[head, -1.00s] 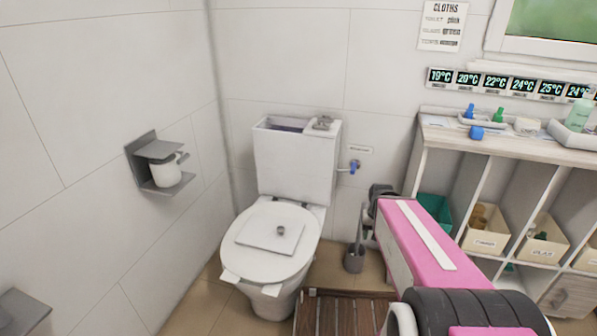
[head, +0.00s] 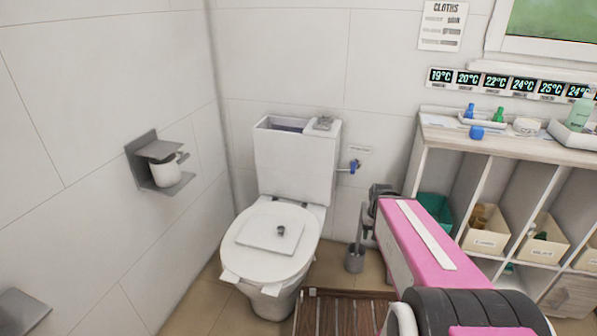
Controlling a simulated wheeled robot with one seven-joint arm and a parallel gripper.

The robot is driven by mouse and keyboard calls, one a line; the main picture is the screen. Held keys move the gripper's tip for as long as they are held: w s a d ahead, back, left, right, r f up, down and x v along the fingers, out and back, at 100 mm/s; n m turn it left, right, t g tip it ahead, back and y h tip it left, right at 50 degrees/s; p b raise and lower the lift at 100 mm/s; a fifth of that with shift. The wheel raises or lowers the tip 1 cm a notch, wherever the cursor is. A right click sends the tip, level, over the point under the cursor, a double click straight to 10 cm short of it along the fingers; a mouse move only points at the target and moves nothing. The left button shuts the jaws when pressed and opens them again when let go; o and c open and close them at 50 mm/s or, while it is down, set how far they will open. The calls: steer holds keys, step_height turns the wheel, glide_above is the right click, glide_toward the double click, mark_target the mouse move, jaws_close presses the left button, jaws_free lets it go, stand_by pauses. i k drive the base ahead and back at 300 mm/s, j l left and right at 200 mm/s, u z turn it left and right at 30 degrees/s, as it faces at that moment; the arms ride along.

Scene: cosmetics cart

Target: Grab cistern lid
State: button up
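The cistern lid (head: 262,234) is a flat white square plate with a small grey knob (head: 281,230). It lies on the closed toilet seat cover (head: 298,249). The white cistern (head: 294,170) behind it is open at the top, with a dark purple inside and a grey fitting at its right corner. My gripper (head: 373,212) is at the end of my pink arm, to the right of the toilet and apart from the lid. It is small and partly hidden by my arm, so its fingers are not clear.
A grey toilet brush holder (head: 355,260) stands near my gripper. A blue valve (head: 354,166) is beside the cistern. A paper holder (head: 160,163) juts from the left wall. A shelf unit (head: 430,170) stands right. A wooden slatted mat (head: 325,313) lies in front.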

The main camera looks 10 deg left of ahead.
mark_target(261, 231)
steer(key=k+u, duration=0.1)
steer(key=k, duration=0.55)
steer(key=u, duration=1.6)
steer(key=l+u, duration=0.4)
steer(key=l, duration=0.2)
steer(key=l+u, duration=0.4)
steer(key=l, duration=0.2)
